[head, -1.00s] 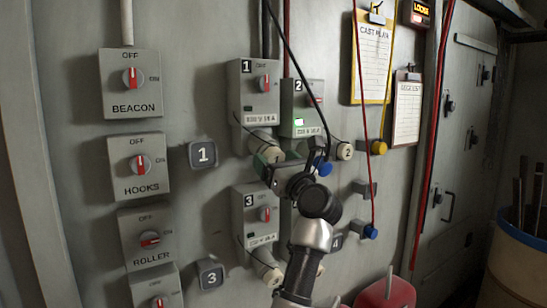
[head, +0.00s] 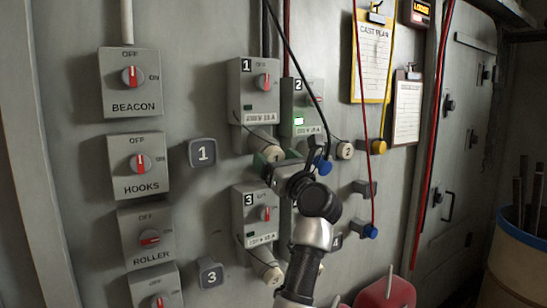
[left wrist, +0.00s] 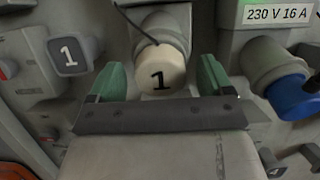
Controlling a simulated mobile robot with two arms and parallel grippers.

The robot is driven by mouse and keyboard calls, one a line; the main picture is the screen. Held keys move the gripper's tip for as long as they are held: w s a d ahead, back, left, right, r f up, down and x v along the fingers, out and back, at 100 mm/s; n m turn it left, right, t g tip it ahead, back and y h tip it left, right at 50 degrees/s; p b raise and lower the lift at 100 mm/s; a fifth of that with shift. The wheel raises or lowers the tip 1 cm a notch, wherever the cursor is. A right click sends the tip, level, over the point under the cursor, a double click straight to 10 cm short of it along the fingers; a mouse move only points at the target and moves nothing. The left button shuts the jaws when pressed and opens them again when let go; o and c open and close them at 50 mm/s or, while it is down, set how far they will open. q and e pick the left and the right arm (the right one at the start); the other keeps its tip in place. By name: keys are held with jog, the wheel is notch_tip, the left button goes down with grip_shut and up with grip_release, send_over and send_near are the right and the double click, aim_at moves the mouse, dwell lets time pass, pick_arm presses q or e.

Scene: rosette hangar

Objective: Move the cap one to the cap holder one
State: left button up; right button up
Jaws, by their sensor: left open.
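Cap one (left wrist: 160,72) is a cream round cap with a black 1, fitted on the grey outlet below switch box 1. It also shows in the head view (head: 271,152), partly covered by my gripper. My left gripper (left wrist: 160,84) is open, its two green fingers on either side of the cap. A gap shows between each finger and the cap; I cannot tell exact depth. Cap holder one (left wrist: 68,52) is a grey square wall piece marked 1, left of the cap. It also shows in the head view (head: 202,152), with nothing on it. My right gripper is not in view.
Switch box 1 (head: 255,92) is above the cap and box 3 (head: 251,214) below. A blue plug (left wrist: 296,97) sits in the outlet to the right. A dark cable (head: 299,72) hangs close to my left arm. Holder 3 (head: 209,273) is lower left.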

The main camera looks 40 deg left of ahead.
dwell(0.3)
pick_arm(q)
jog(key=c, duration=1.2)
jog(key=b+v, duration=0.3)
jog(key=v, duration=0.3)
dwell(0.4)
dwell(0.3)
